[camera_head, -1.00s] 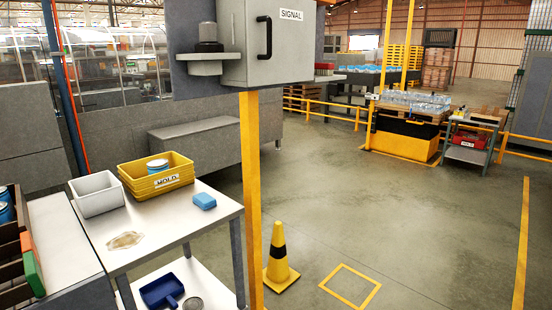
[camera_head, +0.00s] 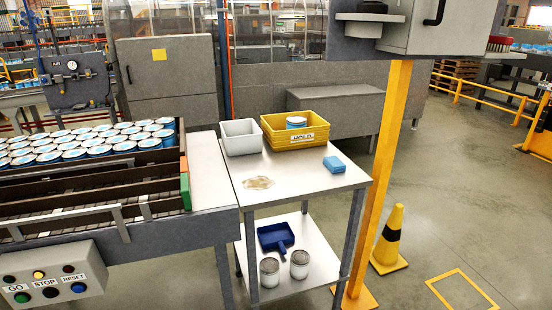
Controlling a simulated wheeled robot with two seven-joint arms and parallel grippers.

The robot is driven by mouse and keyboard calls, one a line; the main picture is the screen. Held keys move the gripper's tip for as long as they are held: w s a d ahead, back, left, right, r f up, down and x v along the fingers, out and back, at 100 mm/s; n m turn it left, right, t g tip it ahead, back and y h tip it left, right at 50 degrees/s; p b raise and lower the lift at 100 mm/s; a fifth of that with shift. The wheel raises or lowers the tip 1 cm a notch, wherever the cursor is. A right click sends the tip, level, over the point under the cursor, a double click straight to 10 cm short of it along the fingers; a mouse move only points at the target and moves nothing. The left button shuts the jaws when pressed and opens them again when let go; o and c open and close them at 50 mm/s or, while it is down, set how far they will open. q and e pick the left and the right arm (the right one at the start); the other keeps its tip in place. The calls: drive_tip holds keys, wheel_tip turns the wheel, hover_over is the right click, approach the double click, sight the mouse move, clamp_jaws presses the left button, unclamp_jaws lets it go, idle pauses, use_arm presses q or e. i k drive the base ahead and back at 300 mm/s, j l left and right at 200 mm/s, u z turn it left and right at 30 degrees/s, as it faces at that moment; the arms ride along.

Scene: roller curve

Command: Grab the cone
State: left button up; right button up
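The yellow cone (camera_head: 393,225) with a black band stands upright on the floor at the lower right of the head view. Its square yellow base rests just right of the yellow post, and the post's foot is close to it. Neither of my grippers is in view.
A yellow post (camera_head: 383,170) carries a grey signal box (camera_head: 425,30). Left of it stands a two-level table (camera_head: 300,180) with a yellow bin (camera_head: 275,140), grey bin (camera_head: 240,138) and blue sponge (camera_head: 334,164). A conveyor of cans and a button panel (camera_head: 55,278) fill the left. Floor is open at right.

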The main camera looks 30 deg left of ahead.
sight(385, 258)
drive_tip(key=i+l+z, duration=0.2)
drive_tip(key=i, duration=0.25)
drive_tip(key=i+z, duration=0.3)
drive_tip(key=i, duration=1.55)
drive_tip(key=i+l+u, duration=0.1)
drive_tip(key=i+u, duration=0.3)
drive_tip(key=i, duration=0.2)
drive_tip(key=i+l+u, duration=0.3)
drive_tip(key=i+u, duration=0.15)
drive_tip(key=i, duration=0.15)
drive_tip(key=i+l+u, duration=0.4)
drive_tip(key=i+l, duration=0.1)
